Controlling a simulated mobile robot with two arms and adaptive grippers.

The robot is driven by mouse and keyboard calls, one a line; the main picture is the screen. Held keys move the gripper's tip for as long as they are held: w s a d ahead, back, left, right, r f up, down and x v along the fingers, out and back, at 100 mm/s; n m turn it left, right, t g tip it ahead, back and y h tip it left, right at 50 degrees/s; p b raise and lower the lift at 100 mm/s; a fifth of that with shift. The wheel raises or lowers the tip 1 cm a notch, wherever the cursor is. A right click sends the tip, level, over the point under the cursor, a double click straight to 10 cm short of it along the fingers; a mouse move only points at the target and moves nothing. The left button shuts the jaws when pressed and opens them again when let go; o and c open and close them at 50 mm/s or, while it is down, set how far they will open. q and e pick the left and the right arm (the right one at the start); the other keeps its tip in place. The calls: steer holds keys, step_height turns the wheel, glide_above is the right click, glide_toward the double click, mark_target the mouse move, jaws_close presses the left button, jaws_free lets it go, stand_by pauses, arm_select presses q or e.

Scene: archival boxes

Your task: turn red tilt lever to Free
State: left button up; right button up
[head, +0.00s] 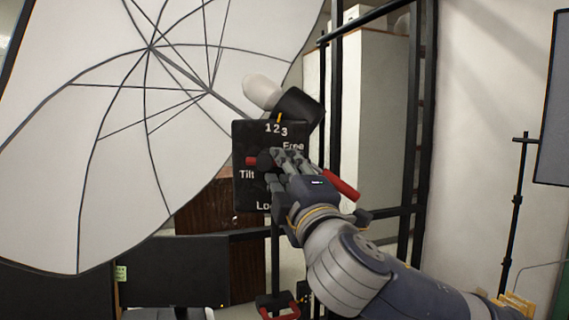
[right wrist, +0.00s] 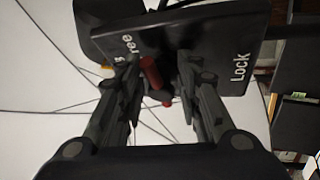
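A black panel (head: 243,198) in the head view carries white labels: "1 2 3" at the top, "Free" at upper right, "Tilt" at left, and "Lo…" at the bottom, partly hidden. The panel (right wrist: 262,45) also shows in the right wrist view with "Lock" at right. My right gripper (head: 277,160) is in front of its middle. A red piece (head: 252,160) shows left of the fingers, and a red bar (head: 341,185) sticks out to the lower right. In the wrist view, a red lever part (right wrist: 150,72) lies between my right gripper's (right wrist: 158,68) spread fingers, close to the left one. Its pivot is hidden.
A large white umbrella (head: 110,110) fills the left side. A black lamp head with a white bulb (head: 262,91) sits above the panel. A pale cabinet (head: 365,110) and black rack posts (head: 413,130) stand behind at right. A thin stand (head: 514,210) is farther right.

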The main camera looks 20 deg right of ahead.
steer(key=shift+c, duration=0.4)
jaws_close()
steer(key=n+p, duration=0.1)
steer(key=r+n+g+y+p, duration=0.1)
steer(key=n+p, duration=0.1)
steer(key=shift+s+d, duration=0.1)
jaws_free()
steer(key=shift+o, duration=0.4)
